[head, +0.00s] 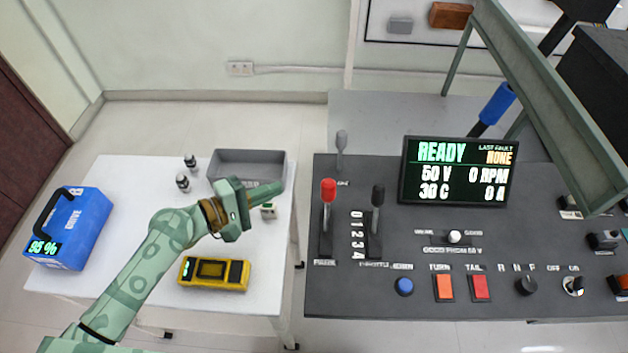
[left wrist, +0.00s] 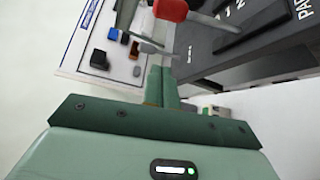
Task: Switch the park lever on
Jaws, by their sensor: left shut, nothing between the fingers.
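The park lever (head: 328,192) has a red knob on a thin stem and stands up from a dark slot plate at the left edge of the dark console (head: 420,270). The label in front of it is too small to read surely. My left gripper (head: 281,188) is shut and empty, above the white table, left of the red knob and apart from it. In the left wrist view the shut fingers (left wrist: 161,72) point toward the red knob (left wrist: 172,9), which shows just beyond the tips. My right gripper is not in view.
A black throttle lever (head: 377,195) stands right of the park lever, and a grey lever (head: 341,140) behind it. A display (head: 460,172) reads READY. The white table (head: 130,200) holds a grey tray (head: 248,160), a yellow meter (head: 214,288) and a blue battery box (head: 85,225).

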